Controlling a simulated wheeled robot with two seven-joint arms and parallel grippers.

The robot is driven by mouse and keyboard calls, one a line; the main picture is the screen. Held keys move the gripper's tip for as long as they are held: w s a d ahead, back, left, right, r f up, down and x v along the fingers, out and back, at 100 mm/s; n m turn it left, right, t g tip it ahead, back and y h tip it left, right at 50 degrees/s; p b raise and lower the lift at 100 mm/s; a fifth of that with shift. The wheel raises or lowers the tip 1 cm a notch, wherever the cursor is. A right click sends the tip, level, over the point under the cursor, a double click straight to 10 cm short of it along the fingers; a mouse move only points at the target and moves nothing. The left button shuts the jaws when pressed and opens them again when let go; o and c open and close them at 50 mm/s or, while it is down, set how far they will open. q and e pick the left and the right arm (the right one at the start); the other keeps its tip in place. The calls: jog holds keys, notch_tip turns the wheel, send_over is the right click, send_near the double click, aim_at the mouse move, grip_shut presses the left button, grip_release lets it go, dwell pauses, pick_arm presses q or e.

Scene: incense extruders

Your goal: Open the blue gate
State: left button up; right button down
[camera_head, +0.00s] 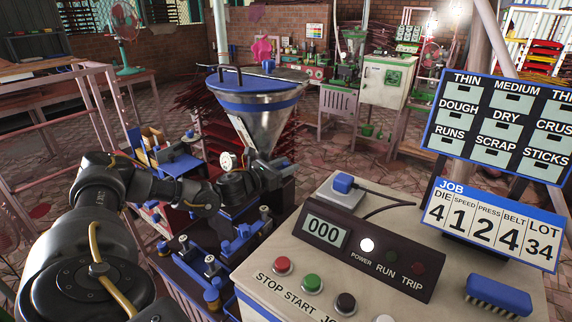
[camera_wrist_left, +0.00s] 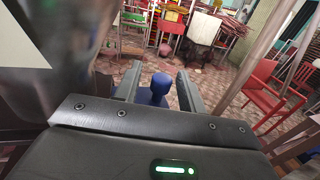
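The machine's steel hopper (camera_head: 262,120) has a blue rim and stands left of the console. My left gripper (camera_head: 268,178) is at the hopper's lower end, by a small blue part (camera_head: 281,162) that may be the gate's handle. The gate itself is mostly hidden behind my gripper. In the left wrist view, my left gripper's two fingers (camera_wrist_left: 160,88) stand apart, with a blue knob (camera_wrist_left: 157,90) between them. Narrow gaps seem to show beside the knob; contact is unclear. My right gripper is out of view.
The console (camera_head: 345,255) with display and buttons stands close on the right. A job board (camera_head: 495,225) and blue brush (camera_head: 498,295) are further right. Blue-topped fittings (camera_head: 212,293) stand below my left arm. A red chair (camera_wrist_left: 272,92) shows in the left wrist view.

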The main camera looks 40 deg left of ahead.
pick_arm(q)
grip_shut()
dwell(0.3)
jog(key=d, duration=0.5)
jog(key=shift+w, duration=0.3)
grip_release()
